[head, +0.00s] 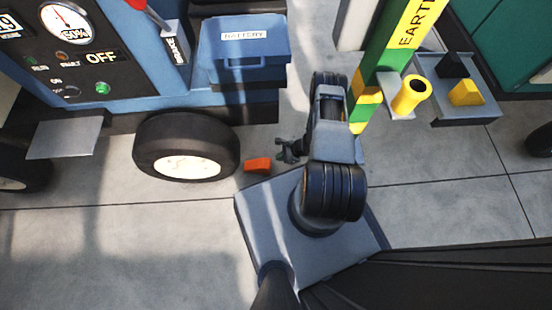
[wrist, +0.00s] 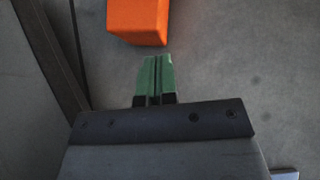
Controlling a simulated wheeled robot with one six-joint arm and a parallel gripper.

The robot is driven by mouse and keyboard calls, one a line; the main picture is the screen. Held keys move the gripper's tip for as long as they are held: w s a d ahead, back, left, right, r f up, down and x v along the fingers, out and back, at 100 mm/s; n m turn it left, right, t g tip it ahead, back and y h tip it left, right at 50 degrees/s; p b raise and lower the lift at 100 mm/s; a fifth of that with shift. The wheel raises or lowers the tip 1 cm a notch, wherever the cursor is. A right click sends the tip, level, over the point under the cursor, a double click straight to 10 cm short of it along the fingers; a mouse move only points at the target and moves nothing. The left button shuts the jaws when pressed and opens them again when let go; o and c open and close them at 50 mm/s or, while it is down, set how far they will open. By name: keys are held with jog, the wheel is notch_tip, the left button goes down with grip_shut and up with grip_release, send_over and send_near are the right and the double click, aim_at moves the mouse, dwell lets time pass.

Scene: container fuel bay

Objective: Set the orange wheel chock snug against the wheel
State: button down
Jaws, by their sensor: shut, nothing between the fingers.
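The orange wheel chock (head: 257,165) lies on the floor just right of the black-tyred wheel (head: 187,147) with a pale hub. A small gap of floor seems to show between chock and tyre. My gripper (head: 284,153) is low, just right of the chock. In the wrist view the chock (wrist: 138,20) is at the top, cut off by the frame edge. My gripper's green fingertips (wrist: 158,75) are shut together and empty, a little apart from the chock in the picture. The wheel cannot be made out in the wrist view.
The blue cart with a battery box (head: 243,52) stands above the wheel. A green-yellow post (head: 377,75) rises right of my arm. A grey shelf (head: 465,110) there carries a black and a yellow block, beside a yellow tube (head: 411,96). Floor below the wheel is clear.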

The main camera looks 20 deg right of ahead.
aim_at(262, 166)
jog(key=shift+w+a, duration=0.15)
jog(key=shift+a, duration=0.4)
jog(key=shift+w+a, duration=0.15)
jog(key=shift+a, duration=0.35)
